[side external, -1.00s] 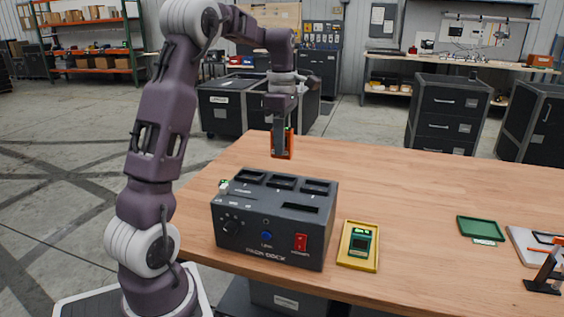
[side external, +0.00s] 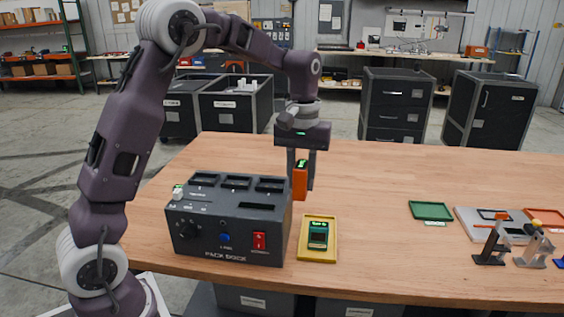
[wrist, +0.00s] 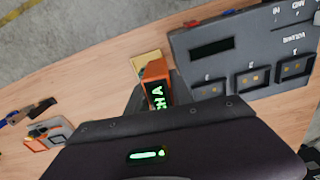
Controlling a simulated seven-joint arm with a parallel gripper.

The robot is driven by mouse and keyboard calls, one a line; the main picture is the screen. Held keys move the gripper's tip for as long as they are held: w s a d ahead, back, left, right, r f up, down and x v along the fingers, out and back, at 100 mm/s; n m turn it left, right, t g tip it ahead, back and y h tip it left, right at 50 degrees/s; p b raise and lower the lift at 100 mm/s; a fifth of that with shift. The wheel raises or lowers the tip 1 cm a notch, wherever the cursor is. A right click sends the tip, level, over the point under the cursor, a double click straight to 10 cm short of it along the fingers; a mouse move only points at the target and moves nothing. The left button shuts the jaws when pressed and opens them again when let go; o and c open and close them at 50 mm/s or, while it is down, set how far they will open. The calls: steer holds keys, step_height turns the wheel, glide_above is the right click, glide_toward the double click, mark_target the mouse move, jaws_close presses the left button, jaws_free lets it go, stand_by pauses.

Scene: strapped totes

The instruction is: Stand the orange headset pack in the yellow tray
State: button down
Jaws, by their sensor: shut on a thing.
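My gripper (side external: 302,180) points down and is shut on the orange headset pack (side external: 299,185), which hangs upright above the table. In the wrist view the orange pack (wrist: 155,72) shows lit green lettering on one face. The yellow tray (side external: 317,259) lies on the table right of the dock, below and nearer the camera than the held pack. A dark green pack (side external: 318,236) with a lit label is inside the tray. In the wrist view the yellow tray (wrist: 146,59) is partly hidden behind the orange pack.
The grey pack dock (side external: 228,225) with empty-looking slots stands close left of the tray; it fills the upper right of the wrist view (wrist: 240,50). A green tray (side external: 431,211), a grey board (side external: 490,225) and small stands (side external: 492,245) are at the right. Table between is clear.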

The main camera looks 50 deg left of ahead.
steer(key=shift+w+a+f+n, duration=0.8)
steer(key=shift+w+f+n, duration=1.15)
steer(key=shift+f+n, duration=0.9)
steer(key=shift+w+a+f+n, duration=0.8)
steer(key=shift+w+f+n, duration=1.3)
steer(key=shift+n, duration=1.4)
steer(key=shift+w+a+f+n, duration=0.8)
steer(key=shift+w+f+n, duration=1)
steer(key=shift+f+n, duration=1.15)
steer(key=shift+f, duration=0.1)
steer(key=shift+f, duration=0.3)
steer(key=shift+f, duration=0.1)
steer(key=shift+f, duration=0.8)
steer(key=c, duration=1.1)
jaws_free()
